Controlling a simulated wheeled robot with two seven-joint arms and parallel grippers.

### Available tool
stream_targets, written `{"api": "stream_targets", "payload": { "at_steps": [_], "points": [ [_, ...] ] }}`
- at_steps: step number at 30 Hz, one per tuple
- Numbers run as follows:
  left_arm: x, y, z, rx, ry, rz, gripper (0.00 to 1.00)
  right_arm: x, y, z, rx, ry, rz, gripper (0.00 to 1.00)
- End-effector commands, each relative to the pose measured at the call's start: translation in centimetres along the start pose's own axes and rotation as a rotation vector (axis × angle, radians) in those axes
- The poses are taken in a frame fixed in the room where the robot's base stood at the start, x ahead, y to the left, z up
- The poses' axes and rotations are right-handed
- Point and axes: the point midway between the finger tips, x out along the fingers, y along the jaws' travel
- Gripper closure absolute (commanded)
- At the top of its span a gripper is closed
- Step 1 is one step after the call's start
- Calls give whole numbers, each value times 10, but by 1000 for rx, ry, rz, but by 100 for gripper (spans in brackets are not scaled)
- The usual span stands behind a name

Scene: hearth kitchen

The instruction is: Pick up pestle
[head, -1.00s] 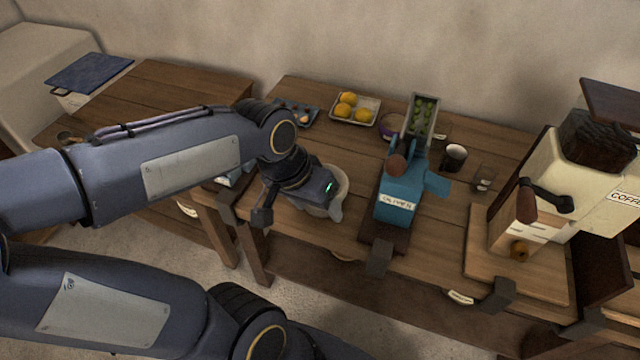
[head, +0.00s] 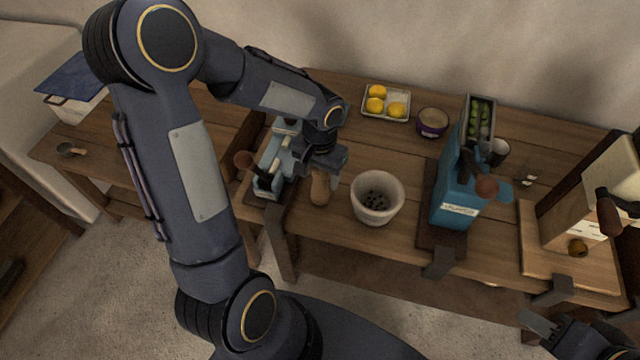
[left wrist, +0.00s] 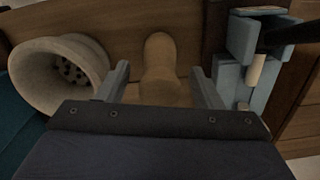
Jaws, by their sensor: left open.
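The pestle (head: 320,187) is a tan wooden piece with a rounded end, on the table just left of the mortar. My left gripper (head: 327,163) is above it and hides part of it in the head view. In the left wrist view the pestle (left wrist: 160,62) lies between the two spread fingers of my left gripper (left wrist: 158,82), which is open and holds nothing. The pale mortar (head: 377,199) holds dark beans or grains and also shows in the left wrist view (left wrist: 45,85). My right gripper (head: 550,335) is partly visible at the lower right.
A light blue press-like device (head: 268,178) stands close left of the pestle. A teal hand mill (head: 456,200) stands right of the mortar. A tray of lemons (head: 386,103) and a purple bowl (head: 432,123) are behind. A coffee grinder (head: 580,215) is at the right.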

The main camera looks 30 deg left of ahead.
Motion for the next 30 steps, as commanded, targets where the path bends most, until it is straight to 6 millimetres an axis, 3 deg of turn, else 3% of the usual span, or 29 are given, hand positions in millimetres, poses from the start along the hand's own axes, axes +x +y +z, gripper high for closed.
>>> {"api": "stream_targets", "payload": {
  "at_steps": [3, 11, 24, 30],
  "points": [
    [12, 0, 0, 0, -1, 0, 40, 0, 0, 0, 0, 0, 0, 64],
    [14, 0, 0, -1, 1, 0, 40, 0, 0, 0, 0, 0, 0, 64],
    [14, 0, 0, -1, 1, 0, 98, 0, 0, 0, 0, 0, 0, 64],
    [14, 0, 0, 0, 2, 0, 100, 0, 0, 0, 0, 0, 0, 64]
  ]
}}
